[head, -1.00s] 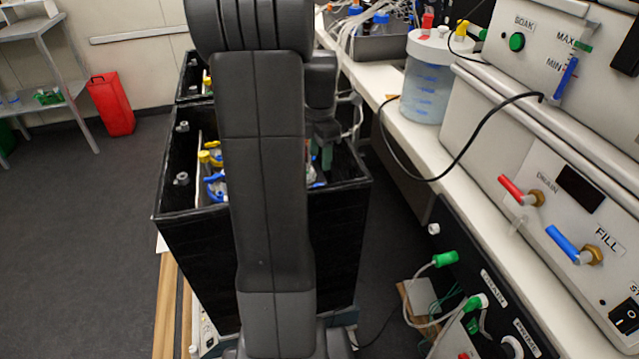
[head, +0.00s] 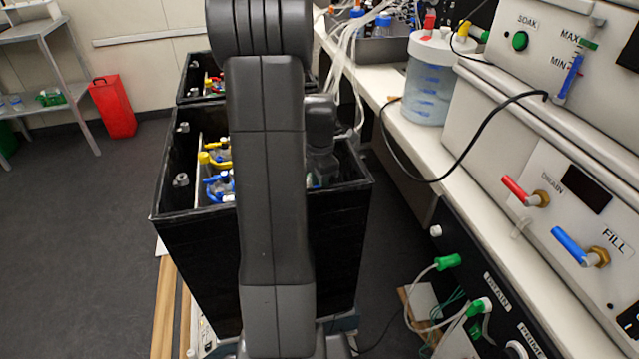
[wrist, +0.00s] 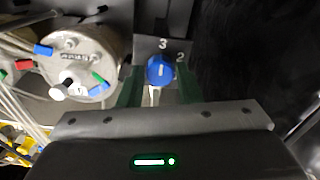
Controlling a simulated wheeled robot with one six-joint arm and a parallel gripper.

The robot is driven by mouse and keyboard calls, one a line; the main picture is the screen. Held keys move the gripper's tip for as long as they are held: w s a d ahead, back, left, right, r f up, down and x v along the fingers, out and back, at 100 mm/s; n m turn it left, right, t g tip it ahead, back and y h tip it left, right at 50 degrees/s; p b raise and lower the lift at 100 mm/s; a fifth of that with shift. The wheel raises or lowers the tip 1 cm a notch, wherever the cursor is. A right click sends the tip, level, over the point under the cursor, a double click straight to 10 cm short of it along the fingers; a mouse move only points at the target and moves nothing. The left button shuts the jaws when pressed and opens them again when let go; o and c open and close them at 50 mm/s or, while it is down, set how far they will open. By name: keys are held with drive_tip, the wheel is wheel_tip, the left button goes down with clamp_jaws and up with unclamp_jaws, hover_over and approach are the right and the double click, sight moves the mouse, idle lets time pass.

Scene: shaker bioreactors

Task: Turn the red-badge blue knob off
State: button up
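A round blue knob (wrist: 160,70) shows in the wrist view, on a grey plate marked "3" and "2". A pale pointer or stem shows just below it. No red badge can be made out. My gripper (wrist: 160,88) has its two green fingers on either side of the knob, with small gaps visible; it looks open. Whether the fingers touch the knob is hard to tell. In the head view my arm hides the knob and the gripper, over the black box (head: 270,260).
A vessel lid (wrist: 82,60) with red, blue and green ports is left of the knob, with tubes beside it. In the head view, yellow- and blue-capped vessels (head: 215,170) stand in the box. A bench with a jar (head: 428,85) and control panels is on the right.

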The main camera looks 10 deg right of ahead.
drive_tip(key=c, duration=0.5)
